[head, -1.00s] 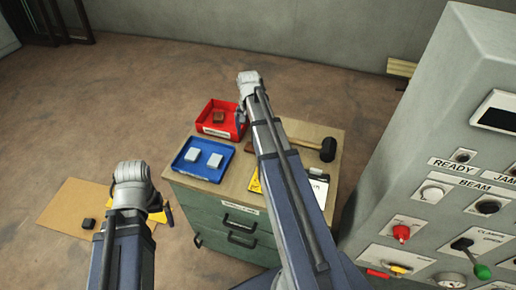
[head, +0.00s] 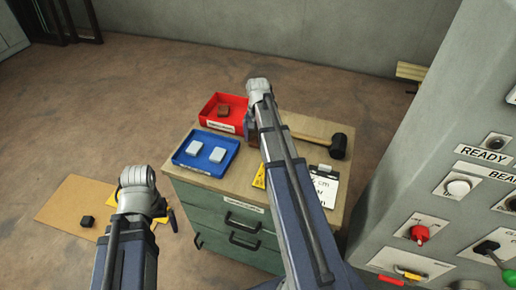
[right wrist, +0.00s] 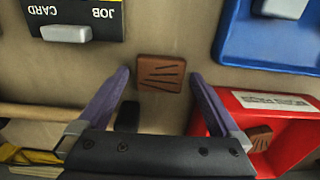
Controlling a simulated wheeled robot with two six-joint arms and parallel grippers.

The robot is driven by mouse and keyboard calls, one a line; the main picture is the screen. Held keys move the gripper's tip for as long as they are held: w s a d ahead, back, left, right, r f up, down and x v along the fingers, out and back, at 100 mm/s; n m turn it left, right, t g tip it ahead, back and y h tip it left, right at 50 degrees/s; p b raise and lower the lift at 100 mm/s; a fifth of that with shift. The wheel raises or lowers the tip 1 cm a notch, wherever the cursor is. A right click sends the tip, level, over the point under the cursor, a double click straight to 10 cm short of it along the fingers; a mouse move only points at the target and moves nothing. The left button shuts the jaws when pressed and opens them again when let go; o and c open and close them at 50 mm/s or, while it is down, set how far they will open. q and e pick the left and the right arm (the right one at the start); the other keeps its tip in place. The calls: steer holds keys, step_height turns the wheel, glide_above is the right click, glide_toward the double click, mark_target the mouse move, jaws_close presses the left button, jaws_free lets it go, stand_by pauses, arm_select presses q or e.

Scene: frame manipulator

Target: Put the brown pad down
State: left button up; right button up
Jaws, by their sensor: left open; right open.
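A grooved brown pad (right wrist: 160,73) lies flat on the cabinet top (right wrist: 190,30) in the right wrist view. The open fingers of my right gripper (right wrist: 159,80) stand on either side of it, with gaps visible. In the head view my right gripper (head: 251,128) is low over the cabinet, right of the red bin (head: 207,116), and my arm hides much of the area. A second brown pad (head: 223,110) lies in the red bin; it also shows in the right wrist view (right wrist: 261,138). My left gripper (head: 166,215) is open, low and left of the cabinet, partly hidden by its wrist.
A blue tray (head: 180,159) holds two pale blocks. A mallet (head: 338,145) and a job card (head: 322,187) lie to the right on the cabinet. A dark block (head: 87,220) sits on cardboard (head: 70,198) on the floor. A control panel (head: 440,150) stands at right.

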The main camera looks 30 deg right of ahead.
steer(key=shift+f, duration=0.2)
steer(key=c, duration=1.3)
